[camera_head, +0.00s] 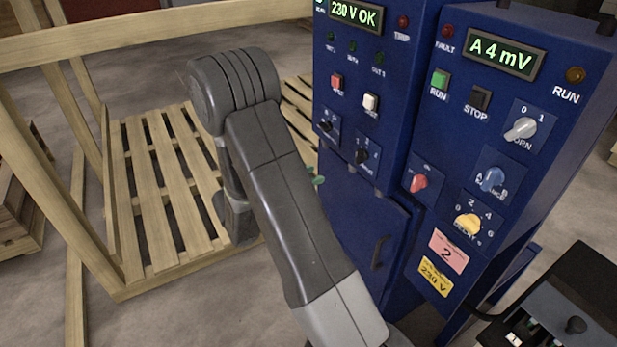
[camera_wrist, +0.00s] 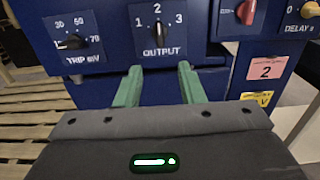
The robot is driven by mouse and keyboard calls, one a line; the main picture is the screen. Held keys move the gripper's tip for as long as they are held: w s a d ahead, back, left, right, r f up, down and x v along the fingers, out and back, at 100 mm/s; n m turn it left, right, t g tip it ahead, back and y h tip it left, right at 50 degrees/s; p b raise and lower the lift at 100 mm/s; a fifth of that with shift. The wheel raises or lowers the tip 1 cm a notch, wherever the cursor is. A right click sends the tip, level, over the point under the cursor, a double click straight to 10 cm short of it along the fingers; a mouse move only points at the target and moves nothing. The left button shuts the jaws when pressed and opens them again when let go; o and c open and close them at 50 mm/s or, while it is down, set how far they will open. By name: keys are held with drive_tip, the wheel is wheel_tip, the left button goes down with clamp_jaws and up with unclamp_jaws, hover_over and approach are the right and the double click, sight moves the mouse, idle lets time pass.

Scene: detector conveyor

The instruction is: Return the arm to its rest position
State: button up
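My gripper (camera_wrist: 159,84) shows two green fingers standing apart with nothing between them in the wrist view. They point toward the blue cabinet, just below the OUTPUT knob (camera_wrist: 159,35), whose black handle stands upright toward 2. I cannot tell whether the fingertips touch the cabinet. The TRIP mV knob (camera_wrist: 72,42) is to the left. In the head view, my grey arm (camera_head: 275,185) reaches forward in front of the cabinet, and only a bit of green finger (camera_head: 319,181) shows beside it; the rest of the gripper is hidden.
The left cabinet (camera_head: 352,215) has a display reading 230 V OK. The right cabinet (camera_head: 505,95) reads A 4 mV and carries buttons and coloured knobs. A wooden pallet frame (camera_head: 165,190) lies left of the arm. A black box (camera_head: 580,295) stands at lower right.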

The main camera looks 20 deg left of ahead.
sight(356, 159)
drive_tip(key=shift+w, duration=0.1)
idle(0.3)
drive_tip(key=p+x, duration=0.3)
drive_tip(key=x, duration=1)
drive_tip(key=shift+w+d, duration=0.25)
